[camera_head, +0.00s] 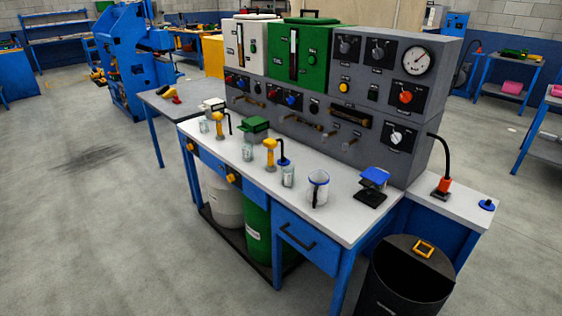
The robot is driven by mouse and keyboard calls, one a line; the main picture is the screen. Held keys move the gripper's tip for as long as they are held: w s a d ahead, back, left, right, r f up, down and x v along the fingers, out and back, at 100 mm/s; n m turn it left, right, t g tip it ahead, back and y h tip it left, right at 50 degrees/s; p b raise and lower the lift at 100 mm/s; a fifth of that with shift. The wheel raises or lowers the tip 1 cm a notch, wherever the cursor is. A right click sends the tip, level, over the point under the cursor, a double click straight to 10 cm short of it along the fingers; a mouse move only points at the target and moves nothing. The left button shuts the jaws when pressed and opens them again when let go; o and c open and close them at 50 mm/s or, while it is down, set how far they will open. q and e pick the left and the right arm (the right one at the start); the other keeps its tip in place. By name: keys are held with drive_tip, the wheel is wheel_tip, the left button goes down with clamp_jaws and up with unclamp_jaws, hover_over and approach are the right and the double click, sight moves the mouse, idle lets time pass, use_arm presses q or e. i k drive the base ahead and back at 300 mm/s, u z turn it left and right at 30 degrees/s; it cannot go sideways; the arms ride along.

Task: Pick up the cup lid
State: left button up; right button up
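A small round blue piece with a raised knob (487,204), which looks like a lid, lies on the white side top at the right. A white cup with a dark rim and a handle (318,188) stands upright and apart from it on the main bench top, near the front edge. The cup looks open at the top. Small clear cups (288,176) also stand along the bench, and I cannot tell whether any has a lid. Neither of my grippers is in view.
A grey control panel (400,100) with knobs and a gauge backs the white bench (345,215). A blue device on a black base (371,198) stands right of the cup. A black hose with an orange end (443,187) stands near the blue piece. A dark bin (405,285) stands in front.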

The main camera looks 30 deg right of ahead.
sight(286, 160)
drive_tip(key=z, duration=0.35)
drive_tip(key=i, duration=0.5)
drive_tip(key=z, duration=0.35)
